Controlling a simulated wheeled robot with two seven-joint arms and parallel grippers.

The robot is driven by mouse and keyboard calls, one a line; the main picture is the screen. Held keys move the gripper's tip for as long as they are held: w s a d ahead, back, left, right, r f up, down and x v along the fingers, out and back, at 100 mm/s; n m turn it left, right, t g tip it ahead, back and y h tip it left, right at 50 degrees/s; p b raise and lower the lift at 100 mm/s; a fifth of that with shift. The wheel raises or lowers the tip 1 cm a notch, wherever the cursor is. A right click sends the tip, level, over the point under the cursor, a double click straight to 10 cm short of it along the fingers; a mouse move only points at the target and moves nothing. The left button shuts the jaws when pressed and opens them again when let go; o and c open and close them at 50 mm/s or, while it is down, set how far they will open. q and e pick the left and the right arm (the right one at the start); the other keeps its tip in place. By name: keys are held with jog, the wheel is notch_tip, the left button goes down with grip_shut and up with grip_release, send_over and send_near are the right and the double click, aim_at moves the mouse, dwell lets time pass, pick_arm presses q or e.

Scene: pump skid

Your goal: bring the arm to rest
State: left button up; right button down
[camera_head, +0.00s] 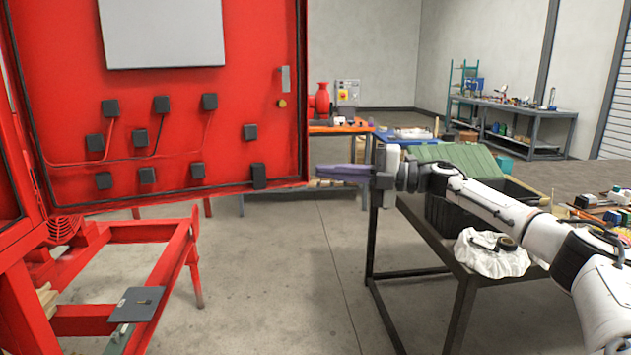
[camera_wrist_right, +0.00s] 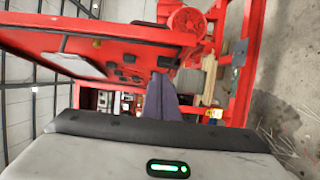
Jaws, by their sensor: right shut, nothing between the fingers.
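My right gripper (camera_head: 345,172) is in the middle of the head view, its arm coming in from the right. Its purple-grey fingers point left and are together, with nothing between them. The fingertips lie just right of the lower corner of the red panel door (camera_head: 225,120) in the picture; I cannot tell the gap in depth. In the right wrist view the shut fingers (camera_wrist_right: 160,97) point toward the red door (camera_wrist_right: 110,58) and frame. My left gripper is in neither view.
The red skid frame (camera_head: 150,310) stands at lower left with a grey plate (camera_head: 136,304) on it. Bare floor (camera_head: 280,290) lies between.

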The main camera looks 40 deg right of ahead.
jog(key=s+d, duration=0.1)
jog(key=d, duration=0.1)
jog(key=s+d, duration=0.2)
jog(key=shift+d+b, duration=0.2)
jog(key=shift+b, duration=0.15)
jog(key=w+a+f+m, duration=0.2)
jog(key=w+a+f, duration=0.1)
jog(key=a+f, duration=0.55)
jog(key=w+a+f+m, duration=0.25)
jog(key=a+f, duration=0.35)
jog(key=f, duration=0.5)
jog(key=s+a+f+m+h, duration=0.1)
jog(key=s+a+f+m, duration=0.15)
jog(key=a+f, duration=0.4)
jog(key=s+a+f+m+h, duration=0.2)
jog(key=a+f+m, duration=0.25)
jog(key=f, duration=0.35)
jog(key=s+a+f+m+g+h, duration=0.1)
jog(key=s+a+f+m+g, duration=0.1)
jog(key=s+a+f, duration=0.3)
jog(key=s+a+f+m+g+h, duration=0.1)
jog(key=s+a+f+m, duration=0.4)
jog(key=s, duration=0.8)
jog(key=s+a+f+m+g+h, duration=0.2)
jog(key=s+a+f+m+g, duration=0.1)
jog(key=s+f, duration=0.4)
jog(key=s+a+m, duration=0.1)
jog(key=s+a, duration=0.1)
jog(key=shift+a+f, duration=0.3)
jog(key=shift+a, duration=0.1)
